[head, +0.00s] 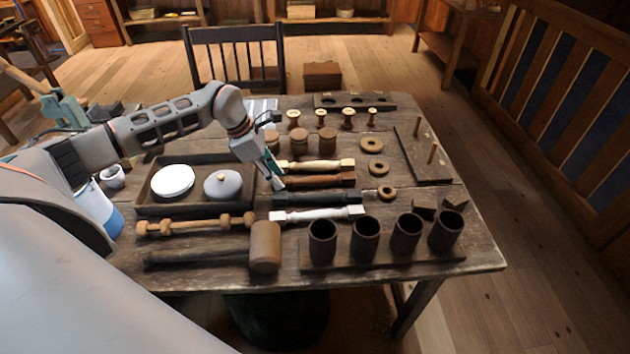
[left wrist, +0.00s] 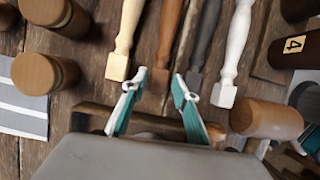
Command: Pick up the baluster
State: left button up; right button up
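Several balusters lie side by side on the table: a pale wood one (head: 325,164), a brown one (head: 325,181), a dark one (head: 325,197) and a white one (head: 310,214). My left gripper (head: 278,182) is at their left ends. In the left wrist view my left gripper (left wrist: 159,88) is open, its fingertips apart. The square end of the brown baluster (left wrist: 167,42) shows between the fingertips, with no clear grip. The pale baluster (left wrist: 126,38) is on its left, the dark one (left wrist: 203,42) and white one (left wrist: 235,50) on its right.
A mallet (head: 264,247) and a turned spindle (head: 195,225) lie in front. Dark cups (head: 366,240) stand on a board at the front right.

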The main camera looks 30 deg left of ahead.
pick_arm(q)
jog(key=shift+x, duration=0.95)
grip_shut()
jog(key=shift+r, duration=0.1)
